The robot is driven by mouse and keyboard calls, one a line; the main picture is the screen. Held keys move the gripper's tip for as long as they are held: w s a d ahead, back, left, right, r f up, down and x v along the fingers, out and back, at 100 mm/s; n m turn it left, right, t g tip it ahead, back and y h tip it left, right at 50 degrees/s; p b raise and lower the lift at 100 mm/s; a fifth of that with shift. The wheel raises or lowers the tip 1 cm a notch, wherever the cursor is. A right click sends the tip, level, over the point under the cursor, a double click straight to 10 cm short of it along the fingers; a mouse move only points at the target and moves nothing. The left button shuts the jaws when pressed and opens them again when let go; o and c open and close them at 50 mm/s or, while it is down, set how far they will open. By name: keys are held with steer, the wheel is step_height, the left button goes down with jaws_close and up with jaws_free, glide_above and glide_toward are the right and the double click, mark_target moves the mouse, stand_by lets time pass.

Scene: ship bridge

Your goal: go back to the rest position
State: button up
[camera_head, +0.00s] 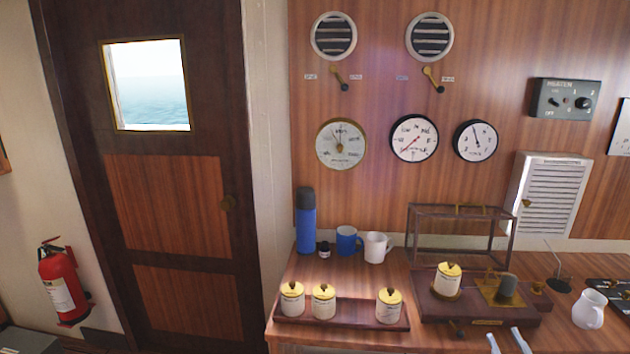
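My gripper (507,338) shows only as two pale fingertips at the bottom edge, in front of the wooden counter. The fingertips are apart, with nothing seen between them. The rest of my gripper and arm is out of view. No object touches the fingertips as far as I can see.
A wooden tray (354,314) holds three yellow-lidded canisters. A wooden instrument base (468,313) behind the fingertips bears another canister (447,280) and a dark knob. A blue flask (306,222) and two mugs stand behind the tray.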

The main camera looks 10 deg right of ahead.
steer(key=s+a+r+g+y, duration=0.1)
steer(key=s+a, duration=0.9)
steer(key=s, duration=0.3)
steer(key=s+a+r+m+g+y+b, duration=0.1)
steer(key=s+a+g, duration=0.1)
steer(key=s+a, duration=0.8)
steer(key=s+a+r+m+g+y+b, duration=0.1)
steer(key=s+a+g+y, duration=0.1)
steer(key=s+a, duration=0.9)
steer(key=f+v, duration=0.1)
steer(key=v, duration=0.4)
steer(key=shift+s, duration=0.45)
steer(key=shift+f, duration=0.15)
